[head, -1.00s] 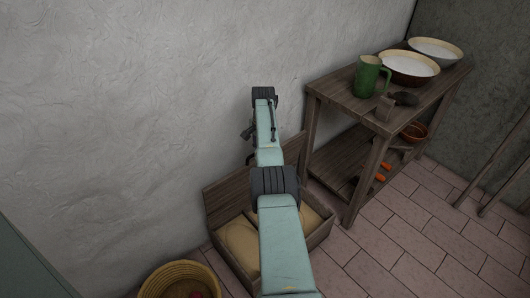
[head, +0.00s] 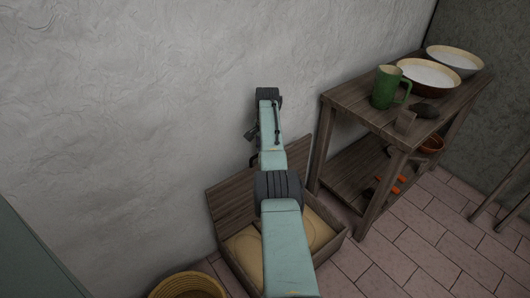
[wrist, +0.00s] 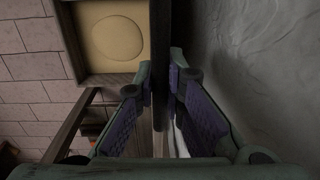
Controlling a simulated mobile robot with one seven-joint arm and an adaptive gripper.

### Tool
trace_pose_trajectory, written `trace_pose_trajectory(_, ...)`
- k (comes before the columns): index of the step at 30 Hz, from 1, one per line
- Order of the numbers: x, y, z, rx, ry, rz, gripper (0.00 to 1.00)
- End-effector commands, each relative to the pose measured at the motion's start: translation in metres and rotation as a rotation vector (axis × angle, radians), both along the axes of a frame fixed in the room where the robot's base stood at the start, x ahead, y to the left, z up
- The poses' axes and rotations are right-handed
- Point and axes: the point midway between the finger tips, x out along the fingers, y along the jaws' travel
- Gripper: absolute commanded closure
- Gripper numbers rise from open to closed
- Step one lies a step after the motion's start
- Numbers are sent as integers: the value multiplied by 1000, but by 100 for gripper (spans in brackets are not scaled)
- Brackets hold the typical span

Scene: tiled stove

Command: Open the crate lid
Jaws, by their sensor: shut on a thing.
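The wooden crate (head: 334,247) stands on the floor against the wall, with tan contents inside. Its lid (head: 228,208) is raised and stands steeply up at the crate's back, near the wall. My arm covers the middle of both in the head view, and my fingertips are hidden there. In the wrist view, the lid shows edge-on as a dark narrow board (wrist: 161,60). My gripper (wrist: 160,85) is shut on the lid, with one purple-padded finger on each side. The crate's tan contents (wrist: 112,38) show left of the lid.
A wooden shelf table (head: 345,95) stands close on the crate's right, with a green mug (head: 386,88), bowls (head: 428,77) and smaller items. A woven basket (head: 187,284) sits at front left. Tiled floor (head: 410,240) is clear at right front.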

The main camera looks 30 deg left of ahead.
Motion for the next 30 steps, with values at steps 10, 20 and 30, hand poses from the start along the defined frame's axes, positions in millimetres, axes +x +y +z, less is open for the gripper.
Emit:
trace_pose_trajectory(10, -1, 0, 0, 0, 2, 1, 74)
trace_pose_trajectory(20, 0, 0, 0, -1, 1, 0, 69)
trace_pose_trajectory(30, 0, -1, 43, 3, -3, 0, 69)
